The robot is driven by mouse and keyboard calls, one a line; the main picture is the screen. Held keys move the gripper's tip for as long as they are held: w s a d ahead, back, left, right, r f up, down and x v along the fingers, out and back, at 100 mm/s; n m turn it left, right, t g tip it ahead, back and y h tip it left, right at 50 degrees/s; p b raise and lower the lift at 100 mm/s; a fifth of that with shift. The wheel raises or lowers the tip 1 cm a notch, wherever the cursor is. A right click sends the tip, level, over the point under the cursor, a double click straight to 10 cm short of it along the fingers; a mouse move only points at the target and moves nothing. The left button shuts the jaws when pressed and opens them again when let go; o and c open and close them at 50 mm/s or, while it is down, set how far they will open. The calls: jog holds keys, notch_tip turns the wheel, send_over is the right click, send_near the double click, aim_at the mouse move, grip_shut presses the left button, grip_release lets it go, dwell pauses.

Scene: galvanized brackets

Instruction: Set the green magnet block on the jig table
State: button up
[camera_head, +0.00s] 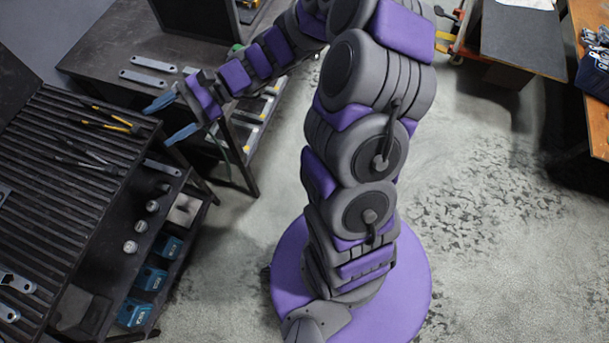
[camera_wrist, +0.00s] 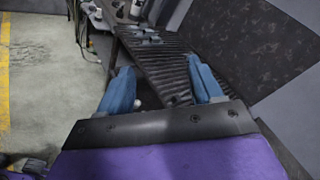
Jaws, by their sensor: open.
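My gripper (camera_head: 170,118) is at the upper left in the head view, over the right edge of a dark slatted table (camera_head: 60,180). Its two blue fingers are spread apart with nothing between them. In the wrist view my gripper (camera_wrist: 160,88) points toward a slatted surface (camera_wrist: 165,68). I cannot make out a green magnet block in either view. I cannot tell for sure which table is the jig table.
Yellow-handled tools (camera_head: 110,118) lie on the slatted table. Blue boxes (camera_head: 152,278) sit on a shelf below its right side. A dark bench (camera_head: 110,55) with metal brackets (camera_head: 147,78) stands behind. A wooden table (camera_head: 590,20) is at the right. Floor (camera_head: 490,230) is clear there.

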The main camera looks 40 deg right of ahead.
jog(key=s+r+n+g+h, duration=0.1)
jog(key=s+n+g+h, duration=0.55)
jog(key=s, duration=0.95)
jog(key=s+d+n+t+h, duration=0.4)
jog(key=s+d+h, duration=0.6)
jog(key=d, duration=0.4)
jog(key=shift+s+d+r+n, duration=0.2)
jog(key=shift+s+d+n, duration=0.2)
jog(key=shift+s+n, duration=0.25)
jog(key=shift+c, duration=0.3)
